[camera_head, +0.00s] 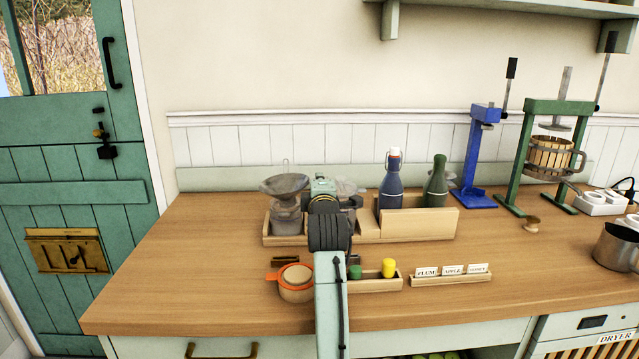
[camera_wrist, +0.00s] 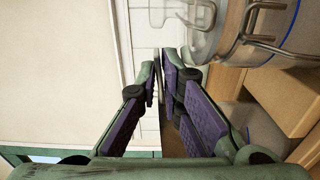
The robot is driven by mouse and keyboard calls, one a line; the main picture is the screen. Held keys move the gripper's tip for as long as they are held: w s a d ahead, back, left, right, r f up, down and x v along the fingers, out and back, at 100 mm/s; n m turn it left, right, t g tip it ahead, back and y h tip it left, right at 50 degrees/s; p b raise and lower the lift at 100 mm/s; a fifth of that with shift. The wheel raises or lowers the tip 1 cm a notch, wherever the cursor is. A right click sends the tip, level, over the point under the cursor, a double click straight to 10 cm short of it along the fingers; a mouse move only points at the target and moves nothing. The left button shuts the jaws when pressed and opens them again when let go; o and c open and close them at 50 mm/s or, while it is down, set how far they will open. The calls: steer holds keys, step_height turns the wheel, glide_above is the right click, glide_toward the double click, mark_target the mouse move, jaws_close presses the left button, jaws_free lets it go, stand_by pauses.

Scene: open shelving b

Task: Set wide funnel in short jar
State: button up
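The wide funnel (camera_head: 284,183) is a grey metal cone with a thin upright loop. It shows upright directly over the mouth of a short greyish jar (camera_head: 286,221), at the left end of a wooden tray, and looks to rest in it. My gripper (camera_wrist: 160,72) is just right of them, its fingertips hidden behind my arm in the head view. In the wrist view its purple-padded fingers are a little apart, with nothing between them. A clear glass jar with a wire clip (camera_wrist: 208,30) is close beside the fingertips in the wrist view.
The tray (camera_head: 400,228) also holds a dark blue bottle (camera_head: 391,188) and a green bottle (camera_head: 436,185). An orange-rimmed pot (camera_head: 295,283) and a label holder (camera_head: 450,280) stand in front. A blue press (camera_head: 476,160) and green press (camera_head: 520,150) stand right. The left counter is clear.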

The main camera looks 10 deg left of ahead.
steer(key=shift+f, duration=0.4)
steer(key=o, duration=0.5)
steer(key=shift+w, duration=0.1)
steer(key=shift+d, duration=0.15)
steer(key=v, duration=0.8)
steer(key=shift+a+r, duration=0.2)
steer(key=shift+r, duration=0.05)
steer(key=shift+a, duration=0.1)
